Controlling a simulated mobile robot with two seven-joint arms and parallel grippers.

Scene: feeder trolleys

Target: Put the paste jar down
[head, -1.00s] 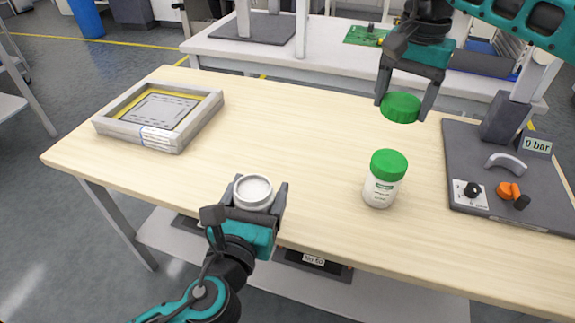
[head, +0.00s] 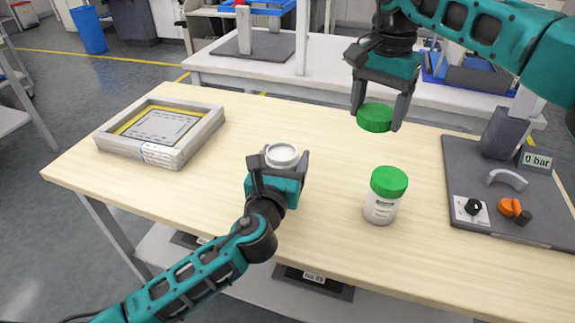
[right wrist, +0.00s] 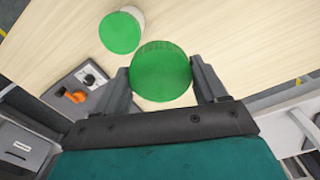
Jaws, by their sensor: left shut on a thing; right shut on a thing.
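A white open-topped paste jar (head: 281,155) is in my left gripper (head: 281,163), over the middle of the wooden table. Its jaws are shut around the jar; I cannot tell whether the jar's base touches the table. My right gripper (head: 380,112) is shut on a green lid (head: 375,118) and holds it above the table. The held lid (right wrist: 161,71) also shows between the fingers in the right wrist view. A second white jar (head: 381,208) with its green lid on stands upright on the table. Its lid (right wrist: 120,33) shows in the right wrist view.
A framed stencil (head: 162,131) lies at the table's left end. A grey plate (head: 480,165) with a gauge, handle and knobs covers the right end. The wooden tabletop (head: 250,120) between them is mostly clear. Another bench stands behind.

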